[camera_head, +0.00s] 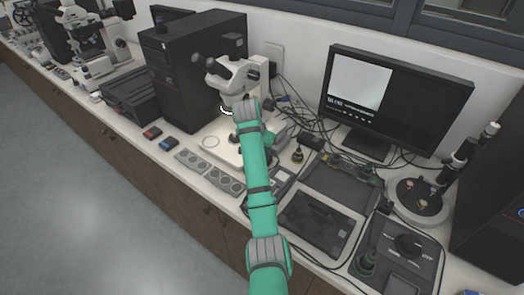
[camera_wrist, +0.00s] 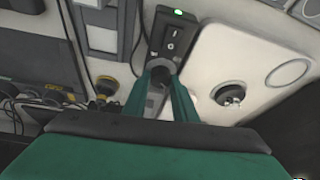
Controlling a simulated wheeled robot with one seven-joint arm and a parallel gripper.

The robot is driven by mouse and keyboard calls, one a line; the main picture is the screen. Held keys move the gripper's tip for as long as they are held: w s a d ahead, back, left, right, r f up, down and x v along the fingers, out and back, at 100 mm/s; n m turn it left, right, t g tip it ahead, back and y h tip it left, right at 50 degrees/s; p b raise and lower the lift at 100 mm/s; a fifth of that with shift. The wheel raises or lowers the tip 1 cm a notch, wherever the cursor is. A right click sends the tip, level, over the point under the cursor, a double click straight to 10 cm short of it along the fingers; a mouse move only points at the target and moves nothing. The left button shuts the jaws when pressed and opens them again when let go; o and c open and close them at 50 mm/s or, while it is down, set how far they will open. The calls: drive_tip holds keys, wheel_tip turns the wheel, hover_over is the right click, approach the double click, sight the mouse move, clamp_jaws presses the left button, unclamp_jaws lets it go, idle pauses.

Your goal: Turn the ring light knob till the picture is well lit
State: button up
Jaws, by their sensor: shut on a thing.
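The ring light knob (camera_wrist: 160,73) is a dark round knob at the near end of a black control box (camera_wrist: 173,36), which has a lit green lamp and a switch. My gripper (camera_wrist: 161,82) is shut on the knob, one green finger on each side. In the head view my arm hides the gripper and the knob. The microscope (camera_head: 238,78) stands behind my arm on a pale base. The monitor (camera_head: 394,98) shows a pale grey, nearly even picture (camera_head: 360,82) at its upper left. Fingers cover part of the knob, and no mark on it is readable.
A black computer tower (camera_head: 190,70) stands left of the microscope. Loose cables (camera_head: 300,118) run between microscope and monitor. A dark tray (camera_head: 320,220) and a console with a knob (camera_head: 398,255) lie at the right. A small brass-coloured part (camera_wrist: 106,87) is left of my fingers.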

idle(0.4)
drive_tip(key=o, duration=1)
drive_tip(key=shift+o, duration=0.2)
